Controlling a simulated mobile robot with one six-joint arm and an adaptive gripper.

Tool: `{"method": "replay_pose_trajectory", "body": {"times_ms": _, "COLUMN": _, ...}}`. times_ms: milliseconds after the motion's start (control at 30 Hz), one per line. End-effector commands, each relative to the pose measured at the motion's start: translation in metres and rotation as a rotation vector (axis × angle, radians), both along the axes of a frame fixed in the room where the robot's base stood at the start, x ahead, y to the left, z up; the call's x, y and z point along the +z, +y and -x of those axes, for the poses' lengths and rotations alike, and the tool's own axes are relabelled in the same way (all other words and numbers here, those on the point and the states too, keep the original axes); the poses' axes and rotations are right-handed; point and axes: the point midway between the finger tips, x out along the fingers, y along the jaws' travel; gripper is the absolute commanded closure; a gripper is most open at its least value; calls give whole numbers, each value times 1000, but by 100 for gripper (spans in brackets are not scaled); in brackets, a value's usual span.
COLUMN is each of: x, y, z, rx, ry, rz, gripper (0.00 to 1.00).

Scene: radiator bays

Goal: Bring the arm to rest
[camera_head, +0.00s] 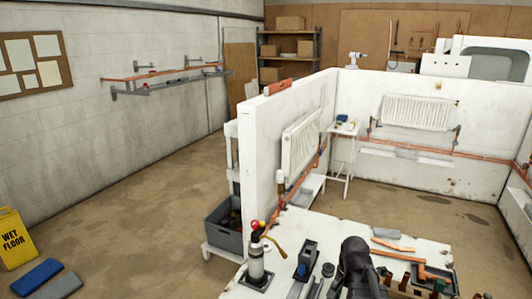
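A black rounded shape at the bottom centre looks like my gripper (356,268), seen from behind above the white worktable (335,232). Its fingers are hidden or cut off by the lower edge, so I cannot tell whether it is open or holds anything. The rest of my arm does not show clearly.
A torch-like bottle (256,262) stands at the table's left corner. Orange pipe pieces (392,245) and fittings lie to the right. A white partition (262,150) with a radiator (301,141) rises behind.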

Motion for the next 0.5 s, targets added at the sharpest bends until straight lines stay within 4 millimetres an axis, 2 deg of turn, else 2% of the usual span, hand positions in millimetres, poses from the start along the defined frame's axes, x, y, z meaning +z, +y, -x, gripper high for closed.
{"method": "replay_pose_trajectory", "body": {"times_ms": 33, "x": -6, "y": 10, "z": 7, "rx": 82, "ry": 1, "rz": 5, "gripper": 35}}
{"method": "replay_pose_trajectory", "body": {"times_ms": 200, "x": -16, "y": 36, "z": 20, "rx": 355, "ry": 8, "rz": 18, "gripper": 35}}
{"method": "replay_pose_trajectory", "body": {"times_ms": 400, "x": -23, "y": 57, "z": 32, "rx": 596, "ry": 16, "rz": 30, "gripper": 35}}
{"method": "replay_pose_trajectory", "body": {"times_ms": 500, "x": -24, "y": 61, "z": 35, "rx": 658, "ry": 18, "rz": 33, "gripper": 35}}
